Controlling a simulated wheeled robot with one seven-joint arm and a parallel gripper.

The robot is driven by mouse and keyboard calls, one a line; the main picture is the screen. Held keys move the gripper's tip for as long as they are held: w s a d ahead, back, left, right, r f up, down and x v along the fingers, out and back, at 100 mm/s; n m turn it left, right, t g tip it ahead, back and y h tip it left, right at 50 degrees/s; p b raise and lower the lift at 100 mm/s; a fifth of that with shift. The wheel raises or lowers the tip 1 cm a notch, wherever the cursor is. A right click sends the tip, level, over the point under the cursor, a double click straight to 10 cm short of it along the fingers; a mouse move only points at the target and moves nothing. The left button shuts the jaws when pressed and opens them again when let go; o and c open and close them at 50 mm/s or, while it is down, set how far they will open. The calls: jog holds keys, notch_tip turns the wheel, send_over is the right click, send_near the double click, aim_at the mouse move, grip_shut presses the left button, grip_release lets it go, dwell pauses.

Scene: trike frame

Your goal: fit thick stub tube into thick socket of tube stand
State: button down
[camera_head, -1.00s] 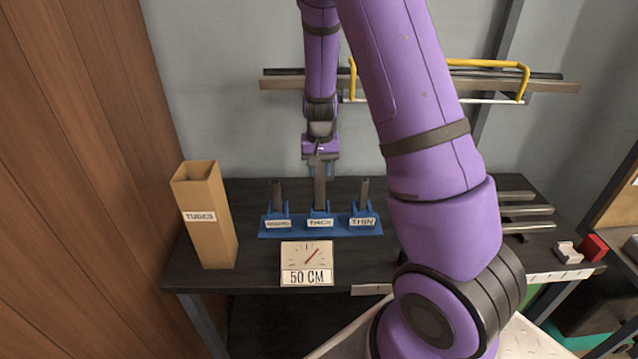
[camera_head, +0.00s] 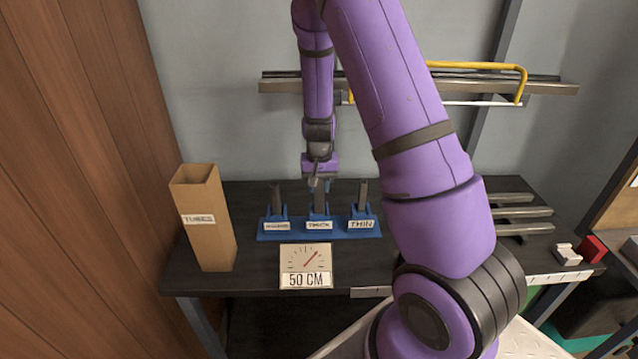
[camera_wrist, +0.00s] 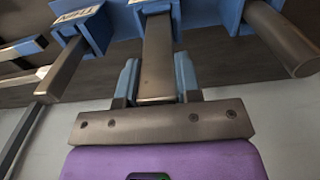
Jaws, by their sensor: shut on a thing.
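The blue tube stand (camera_head: 268,236) sits on the dark table with three sockets in a row. The middle socket (camera_head: 319,225) is labelled THICK. A grey metal tube (camera_head: 320,200) stands upright at that socket, its lower end inside or right at its mouth; how deep I cannot tell. My gripper (camera_head: 318,184) is shut on its upper part from above. In the wrist view the blue fingers of my gripper (camera_wrist: 157,80) grip both sides of the tube (camera_wrist: 157,55), which runs to the blue socket (camera_wrist: 152,6).
Tubes stand in the left socket (camera_head: 276,197) and the THIN socket (camera_head: 363,195), close on either side. A cardboard TUBES box (camera_head: 208,235) is at the left. A 50 CM gauge sign (camera_head: 306,266) is in front. Bars (camera_head: 520,212) lie at the right.

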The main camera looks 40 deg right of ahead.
jog(key=shift+f, duration=0.15)
jog(key=c, duration=0.8)
grip_release()
notch_tip(320, 180, up, 13)
jog(key=s+a+r+n+t+y, duration=0.1)
jog(key=s+a+r+n, duration=0.1)
jog(key=s+a+r, duration=0.45)
jog(key=s+a+r+n+t, duration=0.15)
jog(key=s+r, duration=0.25)
jog(key=r, duration=0.5)
jog(key=s+a+r+n+t, duration=0.1)
jog(key=s+a+r, duration=0.1)
jog(key=s, duration=0.6)
jog(key=s+a+r+n+t+h, duration=0.1)
jog(key=s+a+r+n, duration=0.1)
jog(key=s, duration=0.6)
jog(key=shift+a+r+t, duration=0.35)
jog(key=shift+a+r, duration=0.2)
jog(key=shift+r, duration=0.5)
